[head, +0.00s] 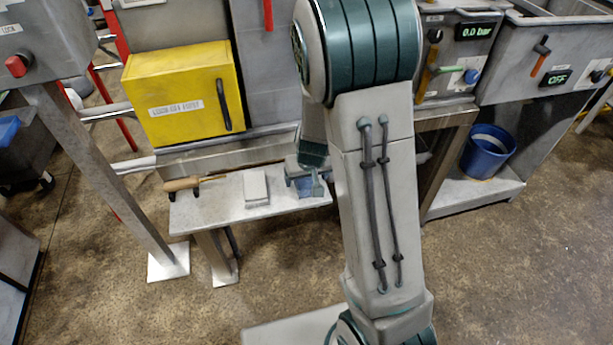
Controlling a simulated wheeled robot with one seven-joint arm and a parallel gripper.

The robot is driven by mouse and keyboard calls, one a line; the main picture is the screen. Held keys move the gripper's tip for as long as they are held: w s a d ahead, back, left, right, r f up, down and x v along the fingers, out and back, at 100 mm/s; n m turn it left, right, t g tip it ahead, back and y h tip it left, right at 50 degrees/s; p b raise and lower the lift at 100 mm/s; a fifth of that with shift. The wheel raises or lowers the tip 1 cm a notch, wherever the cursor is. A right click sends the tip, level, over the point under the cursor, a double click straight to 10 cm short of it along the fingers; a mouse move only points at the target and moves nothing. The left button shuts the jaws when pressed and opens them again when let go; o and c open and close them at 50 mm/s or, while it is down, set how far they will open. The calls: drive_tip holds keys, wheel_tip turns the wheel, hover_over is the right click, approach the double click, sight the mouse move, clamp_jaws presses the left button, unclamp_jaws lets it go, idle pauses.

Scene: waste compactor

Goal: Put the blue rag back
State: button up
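A small blue patch of cloth, which looks like the blue rag (306,188), is at the right end of the narrow metal shelf (225,209). My arm comes down in front, and my gripper (308,183) is right at the rag, with finger parts over and beside it. The gripper is small here and partly hidden by my arm. I cannot tell whether it is open or shut, or whether the rag rests on the shelf or is held.
A grey block (256,188) and a wooden-handled tool (185,184) lie on the shelf. A yellow box (178,95) with a black handle is above. A blue bucket (487,152) stands on the lower shelf at right. A red-buttoned post (100,165) stands left. Front floor is mostly clear.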

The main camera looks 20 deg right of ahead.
drive_tip(key=shift+r, duration=0.1)
drive_tip(key=shift+r+p, duration=0.3)
drive_tip(key=shift+p, duration=0.05)
drive_tip(key=p+v, duration=0.4)
drive_tip(key=v, duration=0.7)
drive_tip(key=s+r+g, duration=0.1)
drive_tip(key=s+r, duration=1.1)
drive_tip(key=s, duration=0.4)
drive_tip(key=shift+s+a, duration=0.15)
drive_tip(key=shift+s, duration=0.2)
